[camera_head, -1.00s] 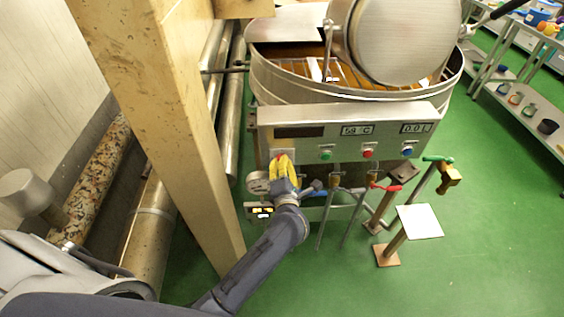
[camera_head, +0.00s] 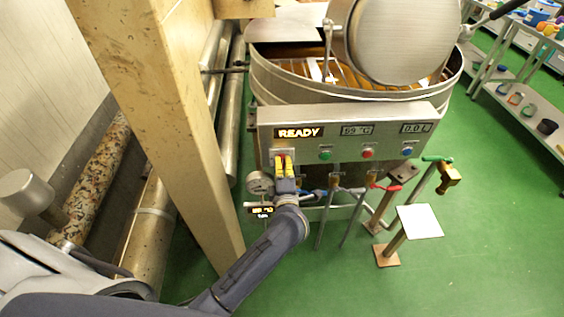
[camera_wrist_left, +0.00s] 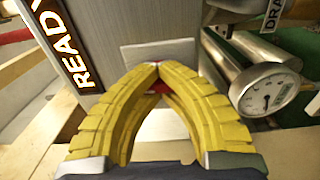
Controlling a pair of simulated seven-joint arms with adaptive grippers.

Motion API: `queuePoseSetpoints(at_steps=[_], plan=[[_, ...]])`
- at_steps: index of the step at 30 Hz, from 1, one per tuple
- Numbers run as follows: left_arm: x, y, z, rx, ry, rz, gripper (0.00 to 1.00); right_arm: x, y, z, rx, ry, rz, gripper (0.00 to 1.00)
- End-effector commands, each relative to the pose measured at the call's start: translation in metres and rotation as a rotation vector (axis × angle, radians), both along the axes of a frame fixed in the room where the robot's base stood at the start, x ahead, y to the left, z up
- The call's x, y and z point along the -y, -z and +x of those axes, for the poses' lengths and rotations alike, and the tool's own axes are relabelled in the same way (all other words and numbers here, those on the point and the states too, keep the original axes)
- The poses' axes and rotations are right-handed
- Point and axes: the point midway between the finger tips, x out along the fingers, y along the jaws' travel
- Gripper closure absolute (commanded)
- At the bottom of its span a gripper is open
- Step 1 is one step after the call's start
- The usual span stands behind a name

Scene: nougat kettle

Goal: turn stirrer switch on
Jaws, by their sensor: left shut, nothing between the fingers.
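The control panel (camera_head: 345,141) is on the front of the kettle (camera_head: 300,90). Its left display (camera_head: 298,132) shows "READY" in lit letters, which also show in the left wrist view (camera_wrist_left: 76,52). Below it is a pale switch plate (camera_wrist_left: 190,53) with a red switch (camera_wrist_left: 157,87), mostly hidden by my fingers. My left gripper (camera_head: 281,158) has its yellow fingertips right at the switch. In the left wrist view (camera_wrist_left: 158,68) the fingertips meet, with red showing behind them; nothing is held. Whether they touch the switch I cannot tell. My right gripper is out of view.
Green (camera_head: 325,155), red (camera_head: 367,152) and blue (camera_head: 407,150) buttons sit right of the switch. A pressure gauge (camera_head: 260,183) is just below left. Pipes and valves stand under the panel. A beige post (camera_head: 165,120) rises left of my arm.

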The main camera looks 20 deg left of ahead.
Motion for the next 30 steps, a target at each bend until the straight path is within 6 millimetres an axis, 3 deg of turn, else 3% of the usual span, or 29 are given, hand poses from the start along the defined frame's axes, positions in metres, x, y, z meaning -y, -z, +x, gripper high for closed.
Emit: queuePoseSetpoints(at_steps=[1, 11, 27, 30], plan=[[0.007, -0.0033, 0.0013, 0.005, 0.014, 0.002, 1.0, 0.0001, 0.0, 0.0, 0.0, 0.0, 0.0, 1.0], [0.0071, -0.0021, 0.0011, 0.003, 0.014, 0.002, 1.0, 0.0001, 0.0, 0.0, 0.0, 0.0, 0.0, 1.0], [0.0067, -0.0044, 0.0013, 0.007, 0.013, 0.004, 0.37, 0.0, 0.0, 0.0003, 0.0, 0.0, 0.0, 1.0], [0.005, -0.0027, 0.0009, 0.005, 0.01, 0.004, 0.31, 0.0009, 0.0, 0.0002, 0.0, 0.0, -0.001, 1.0]])
